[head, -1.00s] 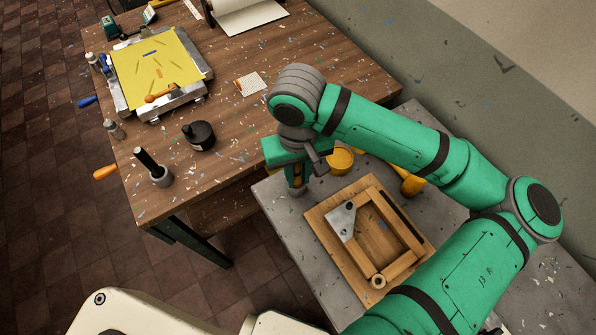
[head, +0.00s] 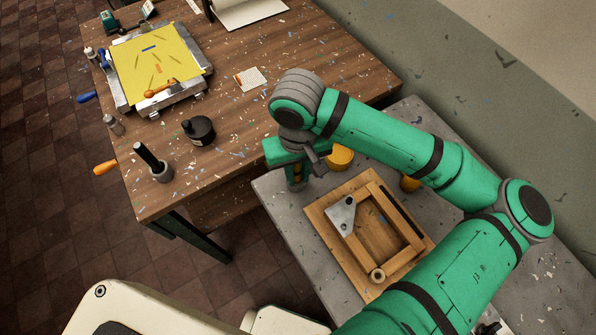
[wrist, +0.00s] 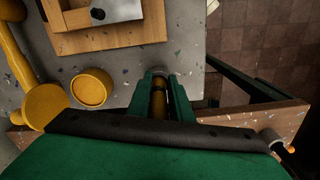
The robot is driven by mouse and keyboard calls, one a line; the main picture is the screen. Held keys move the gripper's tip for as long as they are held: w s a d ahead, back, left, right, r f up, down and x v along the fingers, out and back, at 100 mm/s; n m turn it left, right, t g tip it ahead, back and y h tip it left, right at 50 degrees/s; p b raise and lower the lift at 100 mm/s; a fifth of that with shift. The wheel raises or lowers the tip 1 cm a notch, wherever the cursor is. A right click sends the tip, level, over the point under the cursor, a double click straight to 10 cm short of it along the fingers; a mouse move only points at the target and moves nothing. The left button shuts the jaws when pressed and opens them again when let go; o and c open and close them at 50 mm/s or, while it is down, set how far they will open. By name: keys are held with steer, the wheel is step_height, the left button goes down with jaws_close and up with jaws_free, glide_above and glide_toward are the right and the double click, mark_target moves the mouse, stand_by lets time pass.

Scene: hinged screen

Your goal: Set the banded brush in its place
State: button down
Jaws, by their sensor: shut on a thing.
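My gripper (head: 297,180) is low over the left corner of the grey tabletop (head: 283,205). In the wrist view my gripper (wrist: 160,98) is shut on the banded brush (wrist: 159,100), a yellow-brown shaft with darker bands, mostly hidden between the fingers. A small grey rounded rim (wrist: 160,72) shows just beyond the fingertips at the tabletop's edge. I cannot tell whether the brush is inside it or only above it. The brush's lower end is hidden.
A wooden frame on a board (head: 320,215) lies right of my gripper. A yellow round pot (head: 340,158) stands close behind it, also in the wrist view (wrist: 91,88).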

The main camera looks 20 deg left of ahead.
mark_target(298, 182)
steer(key=c, duration=1.5)
jaws_free()
steer(key=shift+r, duration=0.1)
step_height(298, 182, up, 10)
steer(key=shift+w+r, duration=0.1)
steer(key=shift+r, duration=0.15)
